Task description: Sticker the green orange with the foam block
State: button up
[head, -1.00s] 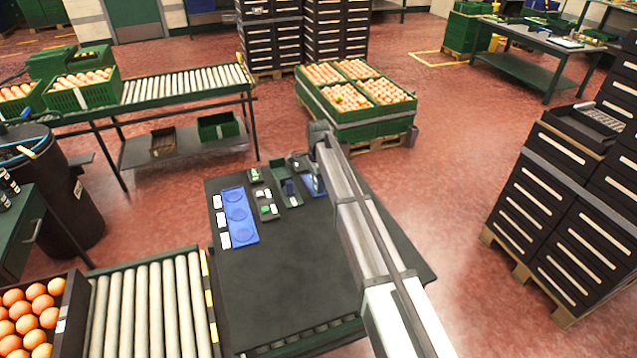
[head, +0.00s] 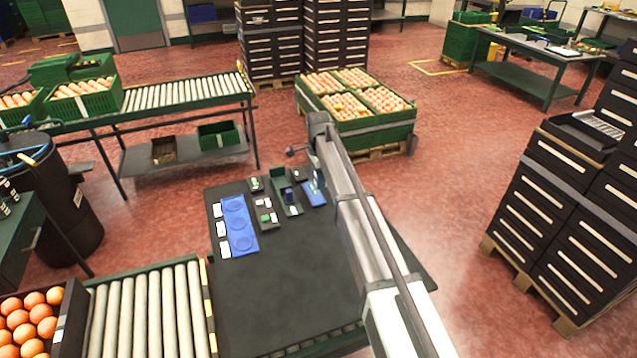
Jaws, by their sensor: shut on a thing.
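My gripper (head: 291,152) shows only as a small dark shape left of the end of my arm, just past the table's far edge. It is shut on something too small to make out. I cannot make out a green orange on the black work table (head: 290,290). A small dark blue block (head: 288,194) stands in a green tray (head: 279,178); I cannot tell whether it is the foam block. Small dark holders (head: 262,202) with white and green pieces are beside it. A blue tray (head: 313,197) lies to the right, partly hidden by my arm.
A blue plate with round hollows (head: 240,242) and white cards (head: 221,229) lie at the table's left. A roller conveyor (head: 150,310) and a crate of oranges (head: 62,310) are left of the table. Green crates of oranges (head: 375,130) stand behind. The table's near part is clear.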

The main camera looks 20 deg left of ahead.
jog(key=shift+r, duration=0.6)
jog(key=w+d+r, duration=0.1)
jog(key=w+r, duration=0.3)
jog(key=w, duration=0.8)
jog(key=shift+f, duration=3)
jog(key=shift+f, duration=0.55)
jog(key=shift+r, duration=0.1)
notch_tip(320, 180, up, 7)
